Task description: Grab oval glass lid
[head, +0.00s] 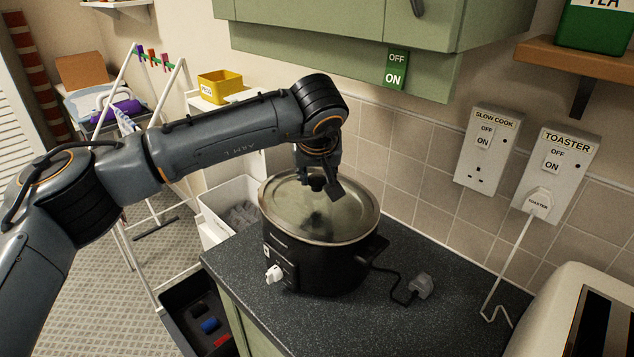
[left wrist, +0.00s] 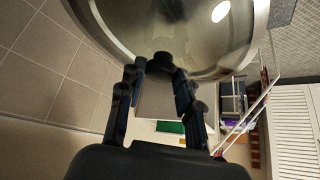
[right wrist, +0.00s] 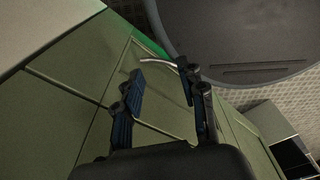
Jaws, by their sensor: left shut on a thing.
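The oval glass lid (head: 352,211) has a metal rim and a dark knob, and sits over the black slow cooker (head: 310,266) on the dark worktop. It looks level; I cannot tell whether there is a small gap under its rim. My left gripper (head: 318,184) reaches down from above and is shut on the lid's knob. In the left wrist view the lid (left wrist: 190,35) fills the top, with its knob between the fingertips of my left gripper (left wrist: 160,68). My right gripper (right wrist: 158,75) is open and empty, low beside green cabinet fronts (right wrist: 75,85).
A loose plug (head: 420,286) lies on the worktop (head: 370,325) right of the cooker. A toaster (head: 562,310) stands at the front right. A green wall cabinet (head: 350,50) hangs above. A white clothes airer (head: 150,215) stands at the left.

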